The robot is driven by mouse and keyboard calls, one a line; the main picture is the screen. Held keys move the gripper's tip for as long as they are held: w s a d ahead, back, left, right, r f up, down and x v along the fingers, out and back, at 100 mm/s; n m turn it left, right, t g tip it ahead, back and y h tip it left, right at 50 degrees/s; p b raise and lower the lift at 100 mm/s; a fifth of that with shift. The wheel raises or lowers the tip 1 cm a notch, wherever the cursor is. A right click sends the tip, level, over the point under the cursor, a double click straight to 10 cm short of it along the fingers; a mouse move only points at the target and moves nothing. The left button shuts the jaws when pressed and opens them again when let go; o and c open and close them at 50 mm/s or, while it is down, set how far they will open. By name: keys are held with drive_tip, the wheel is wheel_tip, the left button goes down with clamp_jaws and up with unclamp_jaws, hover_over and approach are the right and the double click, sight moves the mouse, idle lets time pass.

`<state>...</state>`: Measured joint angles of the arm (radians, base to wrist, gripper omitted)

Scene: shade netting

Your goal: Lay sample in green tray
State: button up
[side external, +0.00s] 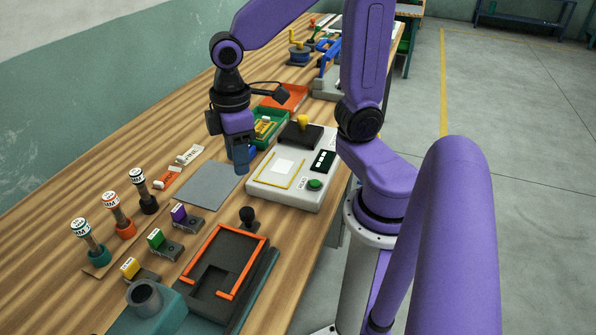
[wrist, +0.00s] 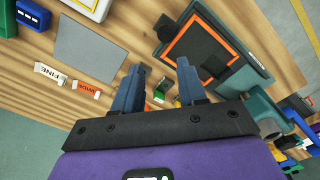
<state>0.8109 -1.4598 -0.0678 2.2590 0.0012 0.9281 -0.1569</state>
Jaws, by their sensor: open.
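My gripper (side external: 240,165) is open and empty, pointing down above the bench between a flat grey sheet and a white device. Its two fingers stand apart in the wrist view (wrist: 160,68). The flat grey sheet (side external: 208,185) lies on the bench, also at upper left in the wrist view (wrist: 88,47). I cannot tell for certain which of these is the sample. The green tray (side external: 284,121) stands behind my gripper, with yellowish items inside, partly hidden by the gripper.
An orange tray (side external: 290,97) stands behind the green one. A dark press with an orange frame (side external: 212,297), a black-knobbed stamp (side external: 247,216), several handled stamps (side external: 113,206) and small coloured blocks (side external: 185,217) crowd the front.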

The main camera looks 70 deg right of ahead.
drive_tip(key=s+n, duration=0.3)
drive_tip(key=s, duration=0.9)
drive_tip(key=shift+s+f, duration=0.25)
drive_tip(key=shift+f, duration=0.2)
drive_tip(key=shift+a, duration=0.1)
